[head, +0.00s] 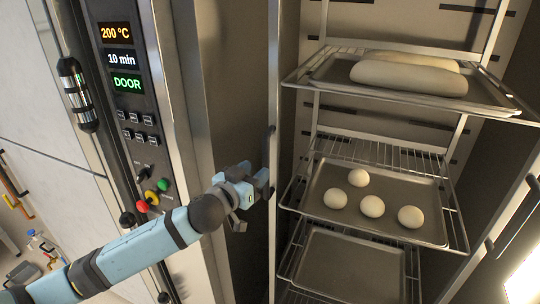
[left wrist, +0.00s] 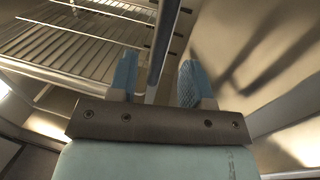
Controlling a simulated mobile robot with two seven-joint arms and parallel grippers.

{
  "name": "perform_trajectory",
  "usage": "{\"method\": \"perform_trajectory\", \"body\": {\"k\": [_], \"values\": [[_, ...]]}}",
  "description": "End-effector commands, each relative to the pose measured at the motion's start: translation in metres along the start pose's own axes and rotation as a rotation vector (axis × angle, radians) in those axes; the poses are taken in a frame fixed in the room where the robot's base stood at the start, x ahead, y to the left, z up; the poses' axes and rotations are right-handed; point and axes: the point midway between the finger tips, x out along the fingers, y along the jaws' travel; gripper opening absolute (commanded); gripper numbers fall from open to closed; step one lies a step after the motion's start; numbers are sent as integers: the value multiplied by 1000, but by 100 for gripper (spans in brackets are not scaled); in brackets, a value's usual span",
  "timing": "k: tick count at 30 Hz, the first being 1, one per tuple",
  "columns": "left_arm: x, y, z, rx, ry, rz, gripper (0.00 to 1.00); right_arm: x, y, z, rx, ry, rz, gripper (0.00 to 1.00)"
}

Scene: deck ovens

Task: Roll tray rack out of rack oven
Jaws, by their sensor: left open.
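The tray rack (head: 274,80) stands inside the rack oven, with wire shelves and trays. Its top tray (head: 318,72) holds two long dough loaves. A lower tray (head: 322,175) holds several dough balls, and the tray below (head: 350,272) looks empty in its visible part. My left gripper (head: 266,182) is at the rack's front left upright. In the left wrist view its two blue fingers (left wrist: 157,80) are open, with the metal upright (left wrist: 163,40) between them. I cannot tell whether they touch it. My right gripper is not in view.
The oven's control panel (head: 130,100) stands left of the opening and reads 200 °C, 10 min and DOOR. The rack's right upright (head: 508,222) has a dark handle (head: 488,247). The oven wall (left wrist: 265,50) is close beside the fingers in the left wrist view.

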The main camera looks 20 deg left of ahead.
Motion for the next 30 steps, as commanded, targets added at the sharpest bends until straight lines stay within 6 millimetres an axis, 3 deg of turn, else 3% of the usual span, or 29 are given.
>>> {"method": "perform_trajectory", "body": {"k": [3,9,15,23,30], "values": [[27,0,-3,1,1,-2,45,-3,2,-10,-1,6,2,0],[58,0,-1,0,-1,-1,45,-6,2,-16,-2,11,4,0],[71,0,0,1,-1,0,45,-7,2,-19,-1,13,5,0],[72,0,1,0,-1,0,45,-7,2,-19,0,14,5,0],[72,0,1,0,-1,0,0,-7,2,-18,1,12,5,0]]}}
